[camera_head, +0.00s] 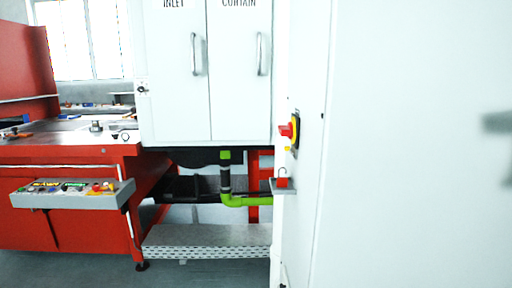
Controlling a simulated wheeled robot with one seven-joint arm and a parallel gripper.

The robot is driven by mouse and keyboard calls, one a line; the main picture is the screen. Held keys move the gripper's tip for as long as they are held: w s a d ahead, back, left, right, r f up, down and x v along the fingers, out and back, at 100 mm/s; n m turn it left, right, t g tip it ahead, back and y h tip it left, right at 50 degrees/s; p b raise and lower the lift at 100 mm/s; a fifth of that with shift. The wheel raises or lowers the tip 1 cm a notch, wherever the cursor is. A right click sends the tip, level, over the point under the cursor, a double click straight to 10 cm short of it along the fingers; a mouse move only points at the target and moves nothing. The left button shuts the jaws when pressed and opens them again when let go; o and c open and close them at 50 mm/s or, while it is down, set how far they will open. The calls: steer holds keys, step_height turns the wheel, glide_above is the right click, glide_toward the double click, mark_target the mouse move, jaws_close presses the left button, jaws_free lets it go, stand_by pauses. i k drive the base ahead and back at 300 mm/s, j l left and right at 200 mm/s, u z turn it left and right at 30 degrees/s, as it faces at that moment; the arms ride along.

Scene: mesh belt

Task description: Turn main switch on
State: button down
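The main switch (289,131) is a red rotary knob on a yellow and black plate. It is on the side of a white cabinet (305,60), right of the picture's middle. I see it nearly edge-on, so I cannot tell its turn position. My gripper is not in view.
A red padlock (283,181) is on a small grey shelf (284,188) below the switch. White cabinet doors with handles (197,55) are behind it. A control panel (73,192) juts from a red machine (75,232) at left. Grey floor (80,270) shows at lower left.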

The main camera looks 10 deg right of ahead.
mark_target(284, 130)
steer(key=i+j, duration=0.5)
steer(key=i+j+z, duration=0.15)
steer(key=i+j, duration=0.3)
steer(key=j, duration=0.15)
steer(key=i+j, duration=0.45)
steer(key=j, duration=0.2)
steer(key=l+z, duration=0.05)
